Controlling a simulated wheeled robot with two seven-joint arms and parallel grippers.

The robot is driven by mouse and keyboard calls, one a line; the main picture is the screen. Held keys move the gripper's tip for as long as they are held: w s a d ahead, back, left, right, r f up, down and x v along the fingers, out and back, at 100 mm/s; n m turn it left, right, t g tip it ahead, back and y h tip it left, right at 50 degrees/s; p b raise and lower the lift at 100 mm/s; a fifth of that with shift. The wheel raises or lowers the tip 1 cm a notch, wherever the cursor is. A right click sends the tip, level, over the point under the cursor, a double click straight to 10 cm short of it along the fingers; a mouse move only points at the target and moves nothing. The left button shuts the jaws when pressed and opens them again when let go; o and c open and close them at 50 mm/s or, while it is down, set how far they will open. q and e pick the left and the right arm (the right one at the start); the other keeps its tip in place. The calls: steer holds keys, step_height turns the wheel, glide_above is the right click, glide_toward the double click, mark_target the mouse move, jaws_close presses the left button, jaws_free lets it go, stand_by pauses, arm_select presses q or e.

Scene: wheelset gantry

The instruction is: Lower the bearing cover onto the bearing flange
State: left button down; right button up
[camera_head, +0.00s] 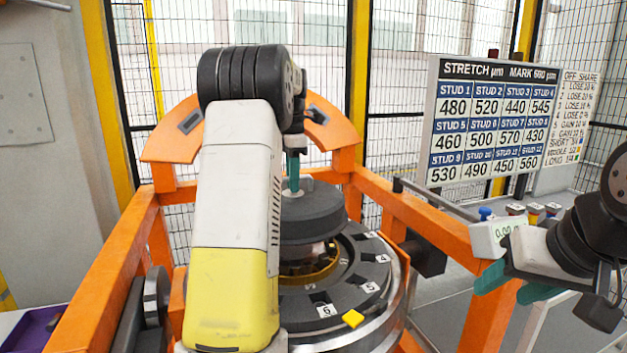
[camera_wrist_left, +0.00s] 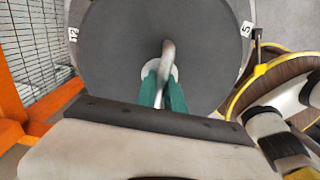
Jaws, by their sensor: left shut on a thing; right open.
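The dark grey round bearing cover (camera_head: 312,222) hangs level over the bearing flange (camera_head: 368,262), a dark ring with numbered white labels. A gap shows between them, with a yellowish ring (camera_head: 308,270) inside the opening. My left gripper (camera_head: 293,168) is above the cover, its teal fingers shut on the cover's handle. My right gripper (camera_head: 515,287) is open at the right, away from the cover. My left arm hides part of the flange's left side.
An orange gantry frame (camera_head: 440,225) surrounds the flange on both sides. A yellow marker (camera_head: 353,318) sits on the flange's front edge. A stud number board (camera_head: 490,120) stands behind.

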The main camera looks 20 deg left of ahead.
mark_target(293, 197)
arm_select(q)
steer(key=shift+f, duration=2.85)
steer(key=shift+f, duration=3.6)
steer(key=c, duration=1.3)
jaws_free()
steer(key=shift+c, duration=0.2)
steer(key=shift+r, duration=3.95)
